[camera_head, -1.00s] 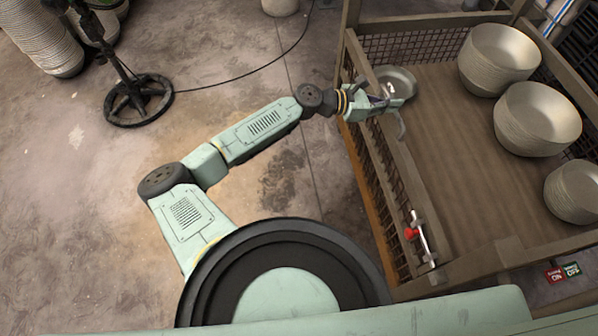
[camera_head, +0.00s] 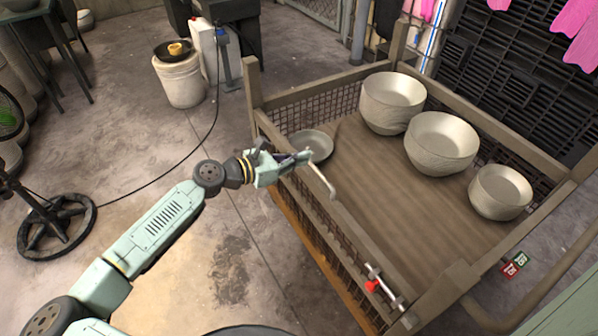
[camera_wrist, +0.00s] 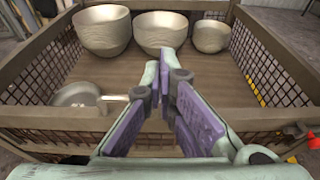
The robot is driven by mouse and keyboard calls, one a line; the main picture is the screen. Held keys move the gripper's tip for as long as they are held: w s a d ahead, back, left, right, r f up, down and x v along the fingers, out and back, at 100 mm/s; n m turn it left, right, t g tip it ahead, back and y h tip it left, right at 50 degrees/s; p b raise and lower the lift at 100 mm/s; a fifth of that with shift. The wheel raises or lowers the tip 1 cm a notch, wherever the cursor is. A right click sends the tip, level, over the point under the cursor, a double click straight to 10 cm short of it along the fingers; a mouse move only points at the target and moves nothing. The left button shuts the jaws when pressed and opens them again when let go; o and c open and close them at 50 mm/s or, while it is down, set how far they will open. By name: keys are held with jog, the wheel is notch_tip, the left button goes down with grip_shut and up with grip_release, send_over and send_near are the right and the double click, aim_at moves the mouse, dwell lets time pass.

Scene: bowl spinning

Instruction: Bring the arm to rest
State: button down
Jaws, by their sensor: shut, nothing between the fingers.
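My gripper (camera_head: 308,160) is at the end of my outstretched arm, over the near-left rail of the wooden crate (camera_head: 368,240). In the wrist view my gripper's purple-padded fingers (camera_wrist: 167,62) converge toward their tips, shut with nothing between them.
Inside the crate stand a tall bowl stack (camera_head: 391,103), a middle stack (camera_head: 440,143) and a smaller stack (camera_head: 499,192). A red-handled latch (camera_head: 373,286) is on the crate's near side. A white bucket (camera_head: 180,82) stands behind on the floor. The floor left of the crate is mostly clear.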

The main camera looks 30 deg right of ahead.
jog(key=r, duration=0.2)
jog(key=a+r, duration=0.1)
jog(key=r, duration=0.1)
jog(key=shift+r, duration=0.4)
